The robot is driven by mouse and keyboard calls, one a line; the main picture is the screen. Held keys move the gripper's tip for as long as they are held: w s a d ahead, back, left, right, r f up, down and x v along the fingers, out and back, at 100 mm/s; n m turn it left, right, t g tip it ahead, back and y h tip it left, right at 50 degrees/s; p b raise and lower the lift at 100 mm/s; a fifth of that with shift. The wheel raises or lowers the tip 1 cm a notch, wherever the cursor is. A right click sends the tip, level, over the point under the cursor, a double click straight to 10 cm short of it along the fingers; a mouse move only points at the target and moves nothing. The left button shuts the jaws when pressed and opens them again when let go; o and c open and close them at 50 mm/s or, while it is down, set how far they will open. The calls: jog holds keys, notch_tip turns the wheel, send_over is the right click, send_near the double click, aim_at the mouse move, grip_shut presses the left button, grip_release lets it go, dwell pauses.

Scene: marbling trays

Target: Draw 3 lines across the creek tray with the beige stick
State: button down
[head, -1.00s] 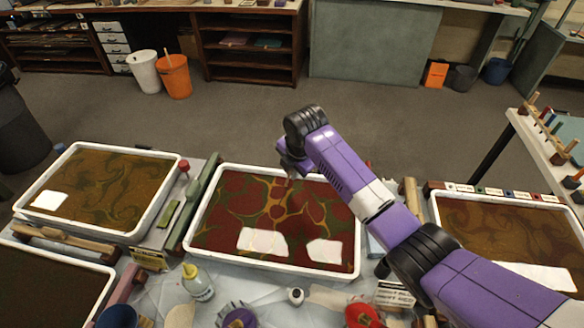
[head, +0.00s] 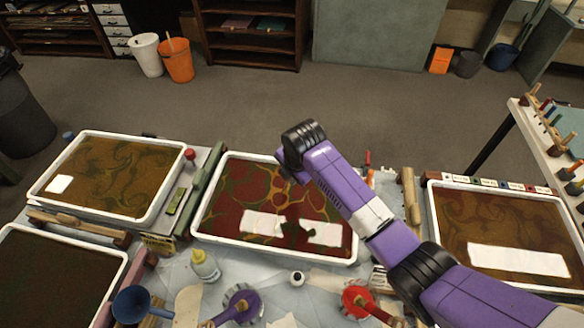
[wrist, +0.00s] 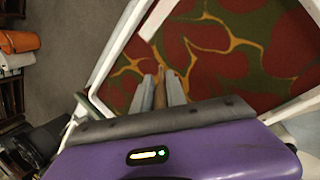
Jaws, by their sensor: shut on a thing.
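My gripper (wrist: 161,92) is shut on a thin beige-brown stick (wrist: 160,77), seen between the two grey fingers in the wrist view. It is over the far left part of the middle tray (head: 222,236), which has a white rim and dark red liquid with green and yellow veins. In the head view my arm hides the fingers and stick. Whether the stick's tip touches the liquid cannot be told. This tray also fills the right of the wrist view, its white rim (wrist: 112,52) left of the fingers. I cannot read which tray is labelled creek.
Brown-patterned trays stand at left (head: 82,137) and right (head: 432,215), with a darker tray (head: 112,283) front left. A bottle (head: 205,267), a purple pot (head: 240,303) and a red pot (head: 360,300) stand in front. A green bar (head: 203,190) lies between the trays.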

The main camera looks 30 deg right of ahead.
jog(key=s+a+r+p, duration=0.4)
jog(key=s+a, duration=0.6)
jog(key=s, duration=0.4)
jog(key=shift+s+a, duration=0.35)
jog(key=shift+a, duration=0.05)
dwell(1.9)
jog(key=shift+d, duration=0.1)
